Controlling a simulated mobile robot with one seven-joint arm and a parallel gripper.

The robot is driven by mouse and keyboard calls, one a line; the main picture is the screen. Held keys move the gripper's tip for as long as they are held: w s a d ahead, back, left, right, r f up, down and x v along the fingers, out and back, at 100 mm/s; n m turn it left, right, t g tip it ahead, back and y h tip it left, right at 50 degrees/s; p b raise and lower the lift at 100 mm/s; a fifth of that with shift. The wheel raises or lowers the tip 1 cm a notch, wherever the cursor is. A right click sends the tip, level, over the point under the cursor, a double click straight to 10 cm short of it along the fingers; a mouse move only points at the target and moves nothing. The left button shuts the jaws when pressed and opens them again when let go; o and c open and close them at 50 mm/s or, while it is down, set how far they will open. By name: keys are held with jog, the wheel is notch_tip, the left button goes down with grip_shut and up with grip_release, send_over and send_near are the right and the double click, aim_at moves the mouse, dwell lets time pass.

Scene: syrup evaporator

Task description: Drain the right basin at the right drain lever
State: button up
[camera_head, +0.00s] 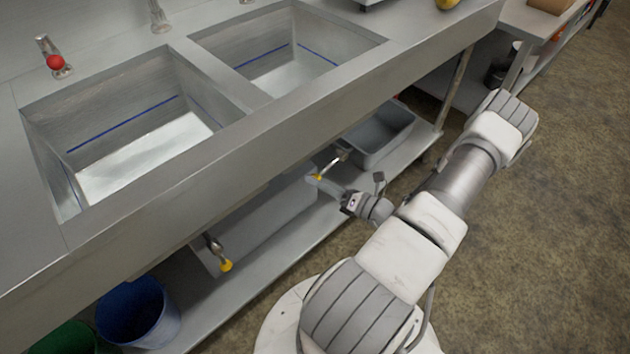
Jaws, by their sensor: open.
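The right basin (264,73) is a steel sink with a blue line around its inner walls. I cannot tell whether its pale bottom is bare or under liquid. The right drain lever (341,159) is a thin metal rod with a yellow tip, below the counter's front edge. My gripper (322,181) is open, with its fingertips at the yellow tip. I cannot tell whether they touch it or how the tip sits between them. The arm reaches in from the right.
The left basin (150,143) has its own yellow-tipped drain lever (225,263). Grey tubs, one of them at the right (382,135), stand on the lower shelf (408,160). A blue bucket (140,312) stands at lower left. The floor (545,210) at right is clear.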

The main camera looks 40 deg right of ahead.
jog(key=shift+x, duration=0.85)
grip_shut()
dwell(0.8)
